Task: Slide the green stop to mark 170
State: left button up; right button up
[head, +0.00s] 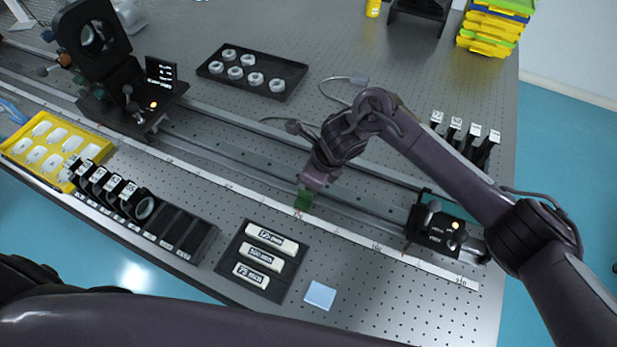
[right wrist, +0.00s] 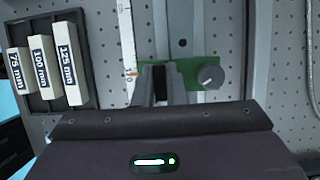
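The green stop (head: 305,199) sits on the long rail, beside the white scale strip (head: 340,231). My right gripper (head: 313,182) is directly over it. In the right wrist view, the stop (right wrist: 207,68) shows a round grey knob on its right side, and a small red-orange pointer (right wrist: 131,73) at its left edge reaches the scale. There the right gripper's fingers (right wrist: 161,80) stand close on both sides of a dark upright part of the stop and appear shut on it. The scale's numbers near the stop are too small to read. My left gripper is out of view.
A dark carrier with an orange light (head: 437,226) stands on the rail to the right; a tall black mount (head: 130,95) stands left. Beside the scale are a tray of labelled length bars (head: 229,267) and a light blue pad (head: 320,295). The rail between stop and right carrier looks clear.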

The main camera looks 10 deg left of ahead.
jog(key=o, duration=0.4)
jog(key=shift+o, duration=0.2)
jog(key=b+v, duration=0.1)
jog(key=v, duration=0.7)
jog(key=shift+s+f, duration=0.1)
